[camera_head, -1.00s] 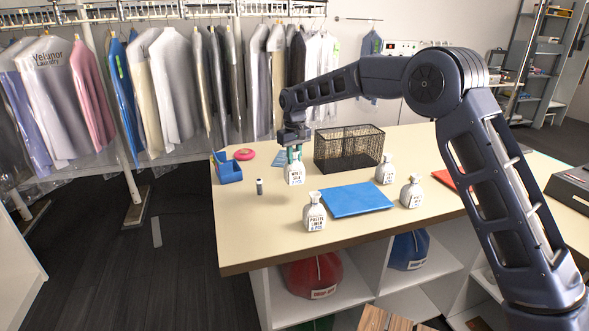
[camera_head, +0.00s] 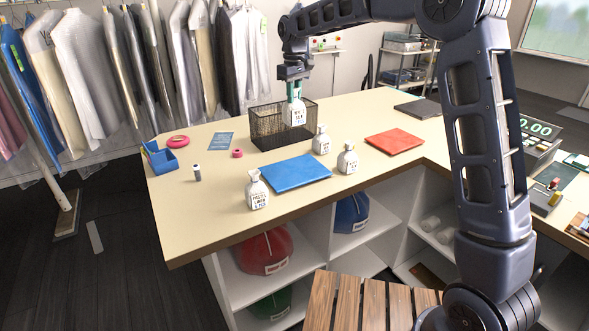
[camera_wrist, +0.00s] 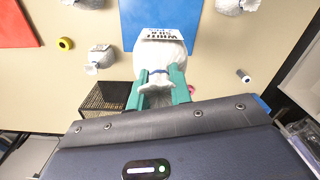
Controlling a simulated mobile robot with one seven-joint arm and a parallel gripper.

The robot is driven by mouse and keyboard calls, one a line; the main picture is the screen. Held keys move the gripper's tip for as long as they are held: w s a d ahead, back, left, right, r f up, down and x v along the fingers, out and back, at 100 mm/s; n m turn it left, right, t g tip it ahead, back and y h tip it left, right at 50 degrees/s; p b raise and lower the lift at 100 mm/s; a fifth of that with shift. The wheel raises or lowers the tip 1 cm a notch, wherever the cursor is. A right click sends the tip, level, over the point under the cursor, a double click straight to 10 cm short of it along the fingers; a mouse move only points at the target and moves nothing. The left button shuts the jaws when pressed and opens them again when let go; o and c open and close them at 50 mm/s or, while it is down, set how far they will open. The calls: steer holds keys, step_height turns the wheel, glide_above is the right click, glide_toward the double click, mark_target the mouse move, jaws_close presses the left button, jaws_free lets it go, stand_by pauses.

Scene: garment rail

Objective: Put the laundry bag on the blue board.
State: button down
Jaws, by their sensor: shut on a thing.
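My gripper (camera_head: 296,84) is shut on the neck of a white laundry bag (camera_head: 299,112) with a dark printed label. The bag hangs upright above the table, in front of the wire basket in the head view. In the wrist view the green fingers (camera_wrist: 160,88) grip the tied neck of the bag (camera_wrist: 160,58). The blue board (camera_head: 291,173) lies flat on the table, nearer the front edge than the basket, with nothing on it. In the wrist view the blue board (camera_wrist: 185,14) shows partly behind the bag.
Three other white bags stand around the board: one at its front left (camera_head: 257,191), two at its right (camera_head: 347,159) (camera_head: 321,141). A black wire basket (camera_head: 268,131), red board (camera_head: 394,141), blue bin (camera_head: 161,160) and pink rolls (camera_head: 178,141) share the table (camera_head: 217,218).

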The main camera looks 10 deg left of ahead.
mark_target(295, 116)
step_height(295, 116, down, 20)
steer(key=shift+d, duration=0.15)
stand_by(0.6)
steer(key=shift+f, duration=0.1)
steer(key=c, duration=1.3)
jaws_free()
step_height(295, 116, up, 12)
steer(key=shift+f, duration=0.1)
steer(key=shift+r, duration=0.3)
steer(key=shift+d, duration=0.1)
